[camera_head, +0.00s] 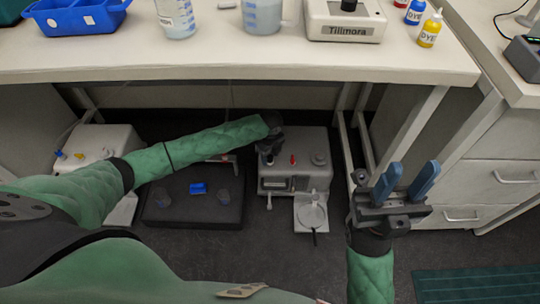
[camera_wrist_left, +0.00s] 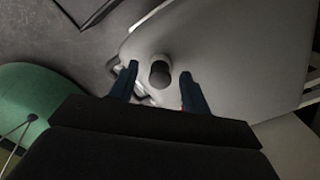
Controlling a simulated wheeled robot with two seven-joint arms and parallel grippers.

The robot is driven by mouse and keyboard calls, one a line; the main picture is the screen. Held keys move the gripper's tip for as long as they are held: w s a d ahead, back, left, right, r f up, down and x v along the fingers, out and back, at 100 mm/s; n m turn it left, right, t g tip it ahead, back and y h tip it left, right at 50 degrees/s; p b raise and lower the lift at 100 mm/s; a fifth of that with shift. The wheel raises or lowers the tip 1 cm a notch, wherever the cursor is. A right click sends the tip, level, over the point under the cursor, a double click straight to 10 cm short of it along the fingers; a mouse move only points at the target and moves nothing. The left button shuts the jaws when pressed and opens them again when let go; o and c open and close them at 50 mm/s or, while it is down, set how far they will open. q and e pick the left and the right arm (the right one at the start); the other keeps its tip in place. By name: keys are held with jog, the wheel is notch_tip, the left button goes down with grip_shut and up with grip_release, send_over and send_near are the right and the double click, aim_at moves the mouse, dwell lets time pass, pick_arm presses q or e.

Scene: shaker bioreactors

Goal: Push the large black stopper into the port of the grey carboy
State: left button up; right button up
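The grey carboy (camera_head: 318,178) stands on the floor under the bench, with a red part and a round grey cap on top. My left gripper (camera_head: 268,150) is over its left part and hides what lies beneath. In the left wrist view, a dark round piece (camera_wrist_left: 160,75), which looks like the black stopper, sits at a short neck on the grey surface (camera_wrist_left: 225,50). My left gripper (camera_wrist_left: 158,84) is open, its blue fingers either side of the piece with gaps. How deep it sits cannot be told. My right gripper (camera_head: 408,182) is open and empty, right of the carboy.
A black tray (camera_head: 190,217) with a blue item lies left of the carboy. A white box (camera_head: 95,145) with coloured fittings stands further left. The bench (camera_head: 240,66) overhangs behind; a bench leg (camera_head: 412,135) and drawers (camera_head: 500,180) are at the right. Floor in front is clear.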

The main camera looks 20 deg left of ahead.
aim_at(270, 156)
pick_arm(q)
jog(key=shift+r, duration=0.1)
notch_tip(270, 156, up, 8)
jog(key=shift+f+p, duration=0.2)
jog(key=shift+p, duration=0.55)
